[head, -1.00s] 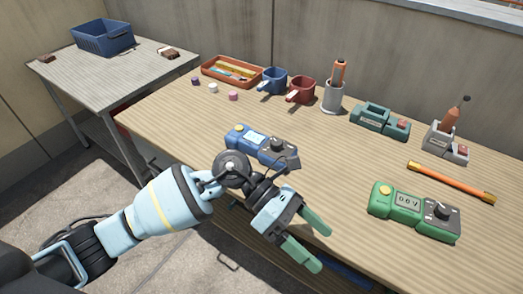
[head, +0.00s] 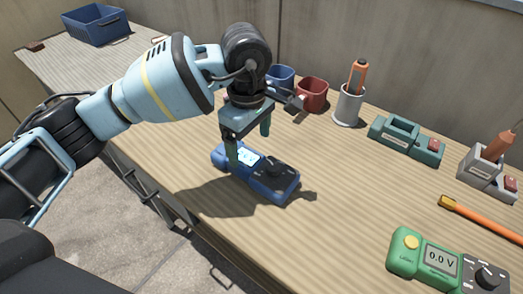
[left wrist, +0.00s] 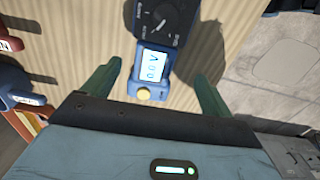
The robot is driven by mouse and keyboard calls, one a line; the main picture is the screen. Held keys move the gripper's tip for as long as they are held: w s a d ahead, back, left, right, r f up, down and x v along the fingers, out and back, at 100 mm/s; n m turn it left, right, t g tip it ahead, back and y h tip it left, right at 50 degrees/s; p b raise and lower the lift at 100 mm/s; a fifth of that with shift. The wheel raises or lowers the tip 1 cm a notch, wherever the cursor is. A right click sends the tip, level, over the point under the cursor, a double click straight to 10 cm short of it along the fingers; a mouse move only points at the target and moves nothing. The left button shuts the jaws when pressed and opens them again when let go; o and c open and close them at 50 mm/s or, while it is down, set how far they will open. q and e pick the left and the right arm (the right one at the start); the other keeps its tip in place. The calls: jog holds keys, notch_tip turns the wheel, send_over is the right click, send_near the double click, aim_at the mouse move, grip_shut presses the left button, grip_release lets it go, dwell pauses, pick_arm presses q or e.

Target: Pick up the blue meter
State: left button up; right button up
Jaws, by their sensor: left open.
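The blue meter (head: 268,180) lies flat on the wooden table, with a lit display and a dark dial. My left gripper (head: 250,145) is above it in the head view, pointing down, with its green fingers apart and one finger in front of the meter's left part. In the left wrist view, the meter (left wrist: 158,65) lies between and beyond the two open fingertips of my left gripper (left wrist: 155,75), its yellow button nearest the palm. Nothing is held. My right gripper is not in view.
A green meter (head: 425,262) lies at the lower right, near an orange-handled tool (head: 485,220). A blue mug (head: 280,76), a red mug (head: 312,94), a grey holder (head: 348,106) and a teal block device (head: 400,138) stand along the back. Table around the blue meter's right side is clear.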

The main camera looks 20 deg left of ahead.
aim_at(254, 162)
pick_arm(q)
jog(key=shift+w+a, duration=0.1)
jog(key=shift+w, duration=0.25)
jog(key=shift+s+f, duration=0.2)
jog(key=shift+s, duration=0.15)
jog(key=shift+f, duration=1.25)
jog(key=f, duration=0.4)
jog(key=shift+w+d+f, duration=0.2)
jog(key=shift+d+f, duration=0.1)
jog(key=shift+f, duration=0.1)
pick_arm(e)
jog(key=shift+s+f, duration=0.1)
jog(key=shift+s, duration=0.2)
pick_arm(q)
jog(key=shift+c, duration=0.4)
jog(key=c, duration=1.2)
jog(key=shift+c, duration=0.5)
